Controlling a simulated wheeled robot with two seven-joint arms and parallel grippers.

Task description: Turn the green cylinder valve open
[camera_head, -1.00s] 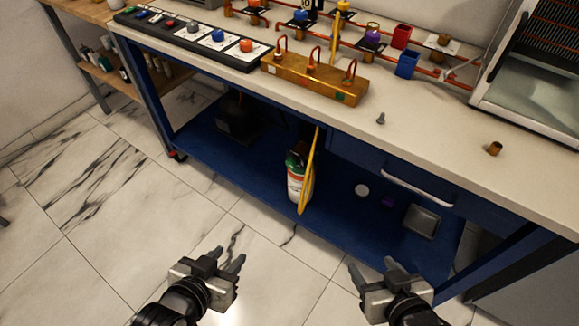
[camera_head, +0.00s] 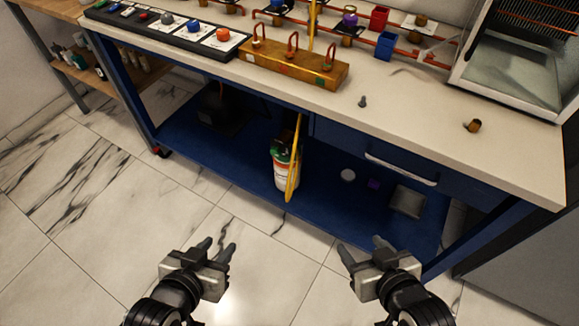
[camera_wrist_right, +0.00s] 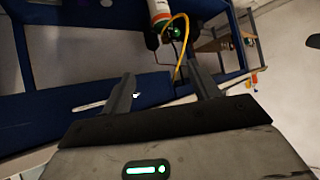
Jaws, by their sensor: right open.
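A white, red and green gas cylinder (camera_head: 284,176) stands on the blue lower shelf under the bench. Its green valve (camera_head: 281,152) is at the top, with a yellow hose (camera_head: 293,175) hanging in front. In the right wrist view the cylinder (camera_wrist_right: 160,12) appears upside down at the top, with the green valve (camera_wrist_right: 173,33) beyond my fingers. My left gripper (camera_head: 217,248) is open and empty, low and in front of the bench. My right gripper (camera_head: 361,246) is open and empty, to the right and short of the cylinder. Neither touches anything.
The bench top (camera_head: 420,100) overhangs, with a drawer handle (camera_head: 400,169) below. The marble floor in front is clear.

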